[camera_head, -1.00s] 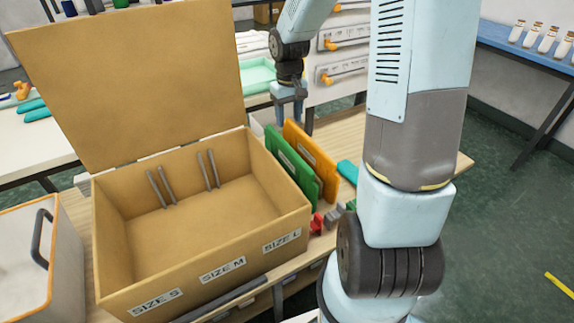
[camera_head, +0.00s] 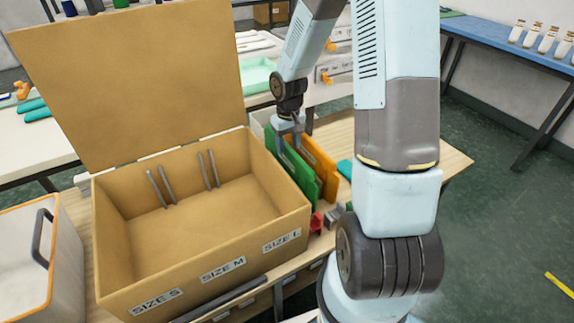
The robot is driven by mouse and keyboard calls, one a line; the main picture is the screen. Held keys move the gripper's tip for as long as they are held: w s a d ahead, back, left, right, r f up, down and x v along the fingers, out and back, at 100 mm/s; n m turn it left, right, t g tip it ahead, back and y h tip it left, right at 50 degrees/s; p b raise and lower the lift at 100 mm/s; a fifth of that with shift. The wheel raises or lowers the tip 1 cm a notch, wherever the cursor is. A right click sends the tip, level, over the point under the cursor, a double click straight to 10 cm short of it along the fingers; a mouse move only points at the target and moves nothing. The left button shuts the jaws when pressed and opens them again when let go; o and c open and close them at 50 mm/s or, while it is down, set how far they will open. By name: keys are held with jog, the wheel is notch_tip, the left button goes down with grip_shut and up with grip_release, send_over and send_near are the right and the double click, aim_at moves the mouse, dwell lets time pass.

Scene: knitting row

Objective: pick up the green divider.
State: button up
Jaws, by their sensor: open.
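The green divider (camera_head: 301,178) stands on edge just right of the open wooden box, beside an orange divider (camera_head: 322,163) on its right. My gripper (camera_head: 291,140) points down over the upper edges of the dividers, its fingers apart. One finger shows close to the green divider's face; I cannot tell whether the divider is between the fingers. My gripper hides part of the green divider's top edge.
The wooden box (camera_head: 203,282) has a raised lid (camera_head: 130,75), grey slot strips inside and labels SIZE S, SIZE M and SIZE L. A small red item (camera_head: 316,222) lies by its right corner. A white bin (camera_head: 20,265) stands at left.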

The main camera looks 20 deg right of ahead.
aim_at(288, 166)
jog(key=shift+f, duration=1.95)
jog(key=shift+c, duration=0.5)
grip_shut()
